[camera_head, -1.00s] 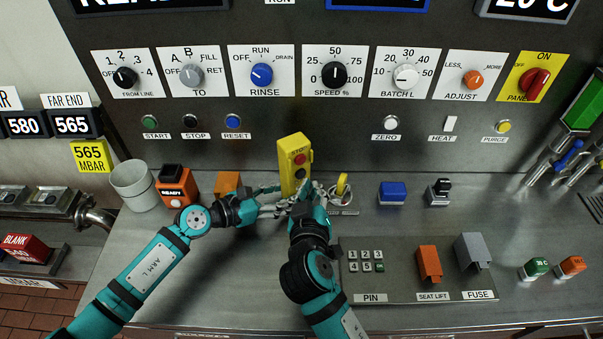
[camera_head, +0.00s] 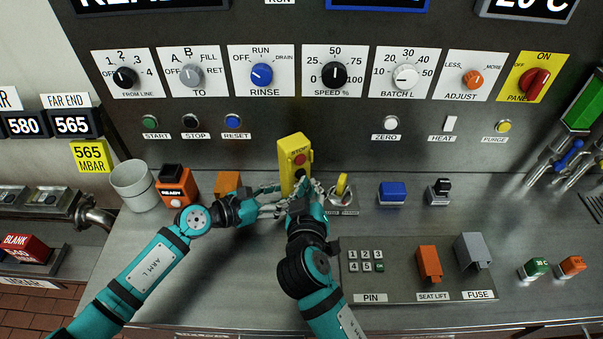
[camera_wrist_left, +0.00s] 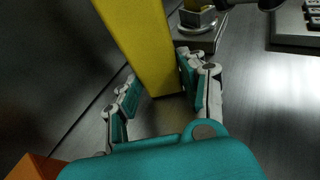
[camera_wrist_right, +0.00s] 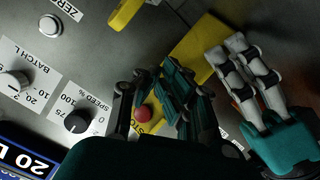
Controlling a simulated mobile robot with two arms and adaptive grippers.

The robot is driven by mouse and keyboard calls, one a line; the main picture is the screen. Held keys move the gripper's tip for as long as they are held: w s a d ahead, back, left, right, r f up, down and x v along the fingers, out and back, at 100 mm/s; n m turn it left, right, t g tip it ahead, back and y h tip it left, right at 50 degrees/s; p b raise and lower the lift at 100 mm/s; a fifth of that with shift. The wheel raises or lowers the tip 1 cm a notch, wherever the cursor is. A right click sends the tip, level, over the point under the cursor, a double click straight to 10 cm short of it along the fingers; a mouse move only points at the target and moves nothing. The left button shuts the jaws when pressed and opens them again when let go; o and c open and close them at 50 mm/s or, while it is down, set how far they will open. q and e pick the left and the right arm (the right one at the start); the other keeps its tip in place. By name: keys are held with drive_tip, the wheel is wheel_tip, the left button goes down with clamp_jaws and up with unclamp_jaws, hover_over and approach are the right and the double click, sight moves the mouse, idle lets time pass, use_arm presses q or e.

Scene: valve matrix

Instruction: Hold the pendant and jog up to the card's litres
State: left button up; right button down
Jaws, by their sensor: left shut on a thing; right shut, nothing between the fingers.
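The yellow pendant (camera_head: 294,153) stands upright on the counter, with a red STOP button (camera_head: 299,159) near its top. My left gripper (camera_head: 279,201) is shut on the pendant's lower part; the left wrist view shows its fingers (camera_wrist_left: 160,95) on either side of the yellow body (camera_wrist_left: 140,40). My right gripper (camera_head: 304,188) is shut and empty, its fingertips in front of the pendant's face below the red button. In the right wrist view the closed fingers (camera_wrist_right: 175,95) lie over the pendant (camera_wrist_right: 202,48) beside the red button (camera_wrist_right: 143,113). The lower buttons are mostly hidden. No card with litres is legible.
A yellow-handled holder (camera_head: 342,186) stands just right of the pendant, and an orange block (camera_head: 228,184) to its left. A keypad (camera_head: 365,260) and orange and grey covers sit front right. The BATCH L knob (camera_head: 405,76) is on the panel behind.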

drive_tip(key=shift+w+a, duration=0.25)
drive_tip(key=shift+w, duration=0.2)
idle(0.6)
drive_tip(key=shift+s, duration=0.15)
idle(2.0)
drive_tip(key=shift+s+d, duration=0.5)
drive_tip(key=shift+s, duration=0.2)
drive_tip(key=shift+s+d, duration=0.45)
drive_tip(key=shift+s, duration=0.25)
drive_tip(key=shift+s+d, duration=0.45)
drive_tip(key=shift+s, duration=0.25)
drive_tip(key=shift+s+d, duration=0.45)
drive_tip(key=shift+s, duration=0.25)
idle(0.9)
drive_tip(key=s+d, duration=0.2)
drive_tip(key=s, duration=0.1)
idle(0.5)
